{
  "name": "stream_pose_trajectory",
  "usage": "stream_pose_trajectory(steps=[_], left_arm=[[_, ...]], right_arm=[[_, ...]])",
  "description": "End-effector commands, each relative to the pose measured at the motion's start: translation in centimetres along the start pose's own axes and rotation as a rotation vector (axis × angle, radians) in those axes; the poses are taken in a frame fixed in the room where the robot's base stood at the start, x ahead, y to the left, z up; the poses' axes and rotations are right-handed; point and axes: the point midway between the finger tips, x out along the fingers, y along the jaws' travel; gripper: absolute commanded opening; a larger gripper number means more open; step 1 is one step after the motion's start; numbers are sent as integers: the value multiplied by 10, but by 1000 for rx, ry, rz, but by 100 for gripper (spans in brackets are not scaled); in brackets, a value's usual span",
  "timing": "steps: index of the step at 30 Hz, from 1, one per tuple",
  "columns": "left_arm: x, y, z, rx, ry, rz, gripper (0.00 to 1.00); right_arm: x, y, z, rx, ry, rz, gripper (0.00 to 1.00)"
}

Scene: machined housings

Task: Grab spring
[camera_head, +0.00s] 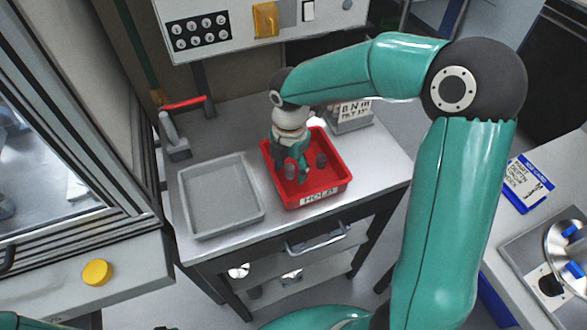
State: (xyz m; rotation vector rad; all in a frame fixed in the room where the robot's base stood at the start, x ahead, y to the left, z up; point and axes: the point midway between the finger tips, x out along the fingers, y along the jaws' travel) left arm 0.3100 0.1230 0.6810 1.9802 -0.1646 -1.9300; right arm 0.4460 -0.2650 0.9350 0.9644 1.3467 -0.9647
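The red tray (333,189) marked HOLD sits on the metal table. Small grey cylindrical parts are in it, one (290,171) at the gripper's fingers and another (321,160) to the right. They are too small for me to tell whether either is the spring. My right gripper (296,172) points down into the red tray, its fingers beside the left grey part. I cannot tell whether the fingers are closed on it or apart from it. My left gripper is not in view.
An empty grey tray (186,203) lies left of the red tray. A grey fixture (173,140) stands at the table's back left. A control panel (233,32) hangs above the back.

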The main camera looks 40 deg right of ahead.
Motion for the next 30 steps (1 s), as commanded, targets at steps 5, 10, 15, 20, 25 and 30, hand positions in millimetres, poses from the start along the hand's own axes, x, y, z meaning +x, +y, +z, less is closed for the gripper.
stream_pose_trajectory(steps=[5, 10, 15, 20, 25, 30], left_arm=[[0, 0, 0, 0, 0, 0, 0], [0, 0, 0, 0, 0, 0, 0], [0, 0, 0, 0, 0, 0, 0], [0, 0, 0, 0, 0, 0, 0], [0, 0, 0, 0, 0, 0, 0], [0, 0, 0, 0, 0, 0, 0]], right_arm=[[0, 0, 0, 0, 0, 0, 26], [0, 0, 0, 0, 0, 0, 1], [-1, 0, 0, 0, 0, 0, 1], [-3, 0, 0, 0, 0, 0, 1], [-13, 1, 0, 1, -1, 3, 1], [-38, 1, 1, 2, -2, 6, 1]])
